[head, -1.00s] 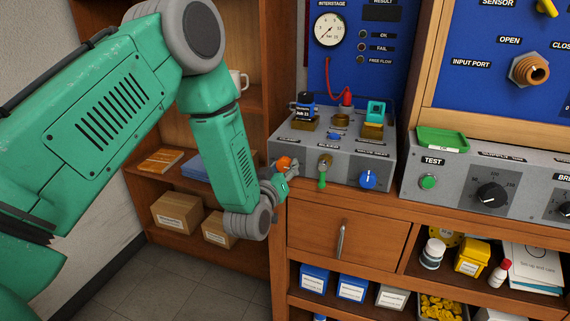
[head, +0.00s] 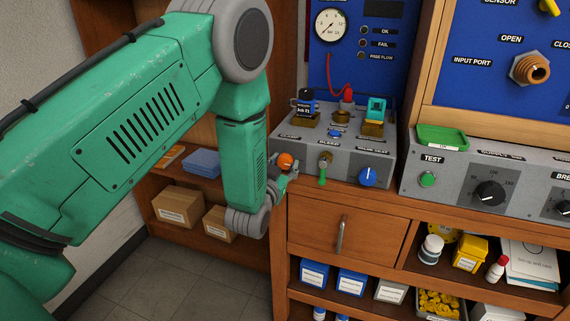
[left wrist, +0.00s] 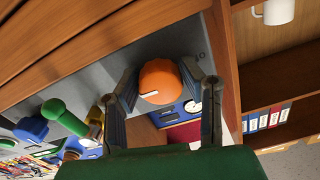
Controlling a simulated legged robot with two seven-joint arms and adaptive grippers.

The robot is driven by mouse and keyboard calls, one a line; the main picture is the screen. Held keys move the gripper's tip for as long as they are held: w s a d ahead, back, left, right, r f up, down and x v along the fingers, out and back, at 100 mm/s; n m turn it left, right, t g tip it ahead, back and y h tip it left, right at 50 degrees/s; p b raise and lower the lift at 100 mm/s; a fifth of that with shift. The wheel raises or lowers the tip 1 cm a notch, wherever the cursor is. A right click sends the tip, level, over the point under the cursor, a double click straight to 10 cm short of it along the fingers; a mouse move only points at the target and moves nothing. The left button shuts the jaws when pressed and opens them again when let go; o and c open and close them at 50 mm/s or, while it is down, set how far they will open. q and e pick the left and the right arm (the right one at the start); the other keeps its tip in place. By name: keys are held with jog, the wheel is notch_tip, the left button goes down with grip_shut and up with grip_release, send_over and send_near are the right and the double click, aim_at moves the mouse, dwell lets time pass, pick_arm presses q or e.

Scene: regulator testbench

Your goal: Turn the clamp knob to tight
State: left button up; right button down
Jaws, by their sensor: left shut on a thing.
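The orange clamp knob (head: 285,160) is at the left end of the grey box's front panel. In the left wrist view the knob (left wrist: 160,82) is round with a white pointer line on its left side. My left gripper (head: 284,173) is at the knob, with its fingers shut on it. In the left wrist view, one finger of the left gripper (left wrist: 160,88) is on each side of the knob. The knob's label cannot be read. My right gripper is not in view.
The grey box (head: 345,170) also carries a green lever (head: 322,174) and a blue knob (head: 368,177), close to the right of the orange knob. A wooden drawer (head: 335,233) is below. A shelf with boxes (head: 178,206) stands to the left.

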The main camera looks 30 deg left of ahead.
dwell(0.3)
pick_arm(q)
jog(key=o, duration=1.1)
jog(key=shift+o, duration=0.2)
jog(key=v, duration=1.2)
jog(key=shift+f, duration=0.1)
